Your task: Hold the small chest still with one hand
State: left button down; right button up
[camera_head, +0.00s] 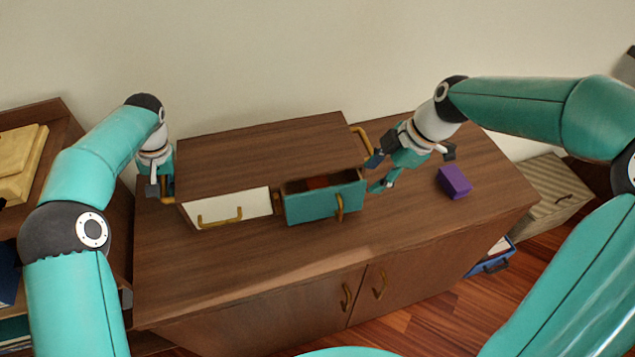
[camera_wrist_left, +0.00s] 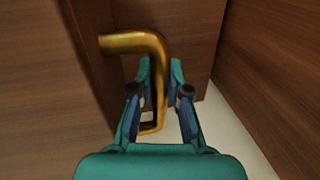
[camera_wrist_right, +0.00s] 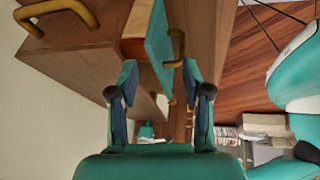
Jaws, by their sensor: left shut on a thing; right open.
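The small chest (camera_head: 270,150) is brown wood and stands on a wider brown cabinet. Its front has a white drawer (camera_head: 235,207), which looks closed, and a teal drawer (camera_head: 325,203), which is pulled out with something reddish inside. My left gripper (camera_wrist_left: 160,85) is shut on the brass side handle (camera_wrist_left: 135,42) at the chest's left end; the head view mostly hides its fingers. My right gripper (camera_head: 380,172) is open and empty at the chest's right end, beside the teal drawer. In the right wrist view the teal drawer (camera_wrist_right: 158,45) and its brass handle (camera_wrist_right: 176,48) are ahead of its fingers.
A purple block (camera_head: 454,182) lies on the cabinet top (camera_head: 400,235) right of my right gripper. The cabinet top in front of the chest is clear. A striped box (camera_head: 550,190) and a blue bin (camera_head: 492,262) stand on the floor at right.

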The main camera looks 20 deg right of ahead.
aim_at(356, 193)
jog(key=w+a+f, duration=0.1)
jog(key=f, duration=0.2)
jog(key=a+f+n, duration=0.1)
jog(key=f, duration=0.3)
jog(key=w+a+f+n, duration=0.1)
jog(key=a+f, duration=0.1)
jog(key=f, duration=0.1)
jog(key=shift+w+f, duration=0.3)
jog(key=shift+w, duration=0.05)
dwell(0.3)
grip_shut()
jog(key=shift+f, duration=0.2)
dwell(0.7)
